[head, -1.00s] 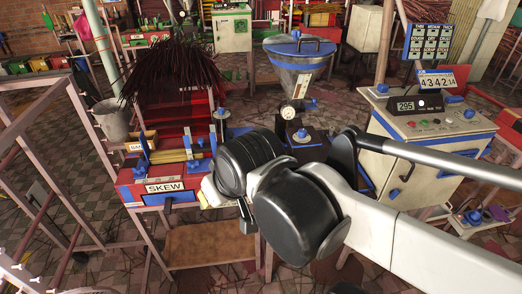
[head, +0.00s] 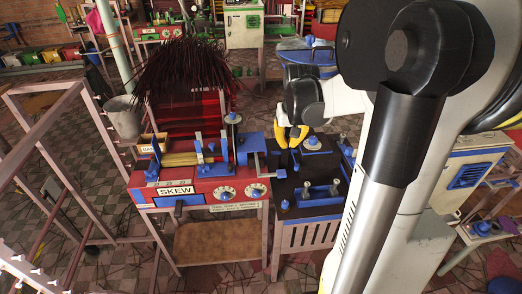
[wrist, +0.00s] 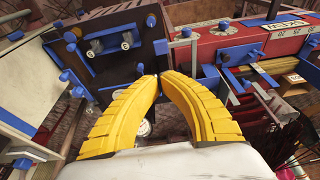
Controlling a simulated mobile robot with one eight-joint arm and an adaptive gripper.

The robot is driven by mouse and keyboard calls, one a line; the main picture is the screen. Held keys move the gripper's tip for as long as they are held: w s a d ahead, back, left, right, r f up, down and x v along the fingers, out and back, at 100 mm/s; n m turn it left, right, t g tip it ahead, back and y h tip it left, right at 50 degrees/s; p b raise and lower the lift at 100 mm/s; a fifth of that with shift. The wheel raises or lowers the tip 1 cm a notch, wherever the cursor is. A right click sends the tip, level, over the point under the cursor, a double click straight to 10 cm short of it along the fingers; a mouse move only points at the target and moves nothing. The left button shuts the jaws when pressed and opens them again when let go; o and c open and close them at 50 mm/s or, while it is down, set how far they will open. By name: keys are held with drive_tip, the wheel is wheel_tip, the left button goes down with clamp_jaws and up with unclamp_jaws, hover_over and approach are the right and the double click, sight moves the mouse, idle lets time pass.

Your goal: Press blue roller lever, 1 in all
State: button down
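My gripper (head: 292,146) hangs above the dark machine top (head: 286,211), right of the red SKEW machine (head: 146,200). In the wrist view its yellow fingers (wrist: 158,78) curve together, tips almost touching, with nothing seen between them. Several blue parts could be the roller lever; I cannot tell which. A blue bar with pale knobs (head: 318,196) sits on the dark top and also shows in the wrist view (wrist: 112,43). A blue block (head: 248,148) is at the red machine's right end. A small blue piece (wrist: 161,47) lies just beyond the fingertips in the wrist view.
A bundle of dark sticks (head: 180,68) stands behind the red machine. A grey bucket (head: 124,117) and a pale metal frame (head: 48,140) are at the left. A blue-rimmed hopper (head: 305,50) is behind the gripper. Open tiled floor shows in front.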

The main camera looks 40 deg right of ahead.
sight(283, 170)
drive_tip(key=b+x, duration=0.1)
drive_tip(key=x, duration=0.3)
drive_tip(key=b+x, duration=0.2)
drive_tip(key=x, duration=0.2)
drive_tip(key=b+x, duration=0.2)
drive_tip(key=x, duration=0.2)
drive_tip(key=shift+s+a+f, duration=0.2)
drive_tip(key=shift+s+f, duration=0.1)
drive_tip(key=shift+f, duration=0.75)
